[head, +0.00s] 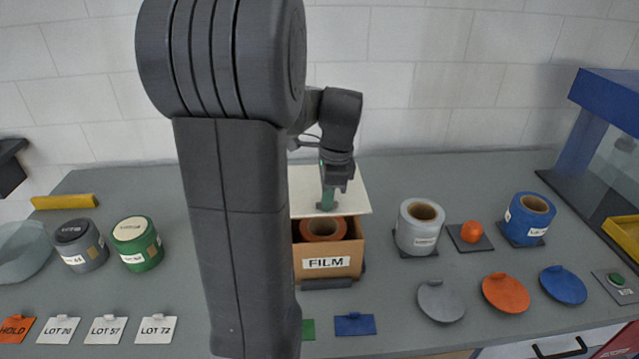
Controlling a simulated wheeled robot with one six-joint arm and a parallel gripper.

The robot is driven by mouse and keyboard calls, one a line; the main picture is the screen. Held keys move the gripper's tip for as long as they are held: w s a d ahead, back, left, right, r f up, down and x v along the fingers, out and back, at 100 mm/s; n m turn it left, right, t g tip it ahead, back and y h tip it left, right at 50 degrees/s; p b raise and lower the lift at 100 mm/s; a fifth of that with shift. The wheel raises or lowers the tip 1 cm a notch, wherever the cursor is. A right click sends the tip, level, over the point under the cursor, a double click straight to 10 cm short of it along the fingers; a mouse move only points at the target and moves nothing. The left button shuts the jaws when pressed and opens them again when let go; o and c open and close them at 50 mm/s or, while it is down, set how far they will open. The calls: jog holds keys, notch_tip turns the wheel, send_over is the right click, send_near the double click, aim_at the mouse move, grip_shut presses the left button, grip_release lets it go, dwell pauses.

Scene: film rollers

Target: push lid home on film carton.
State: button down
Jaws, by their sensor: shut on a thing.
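The film carton (352,264) is an open-topped brown box with a white FILM label on its front. An orange roller (323,229) with a dark core lies inside it. The pale lid (352,190) covers the back part of the carton's top, and the front part is uncovered. My arm hides the left side of the carton and lid.
Grey (420,226) and blue (527,217) rolls stand at right, with loose round lids (505,292) in front. A green tin (137,243) and a grey tin (82,245) stand at left. Lot cards (105,329) lie along the front edge. A blue-framed machine (610,95) bounds the right.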

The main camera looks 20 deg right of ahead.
aim_at(327, 217)
jog(key=shift+s+f+b, duration=0.15)
jog(key=shift+f+b, duration=0.4)
notch_tip(327, 217, down, 5)
jog(key=b, duration=0.4)
jog(key=shift+f+b, duration=0.6)
jog(key=shift+f, duration=0.3)
jog(key=shift+f, duration=0.4)
dwell(1.1)
jog(key=shift+a+f, duration=0.15)
jog(key=shift+f, duration=0.15)
dwell(0.5)
jog(key=c, duration=1.5)
grip_release()
jog(key=shift+s, duration=0.15)
jog(key=o, duration=0.4)
jog(key=shift+r, duration=0.1)
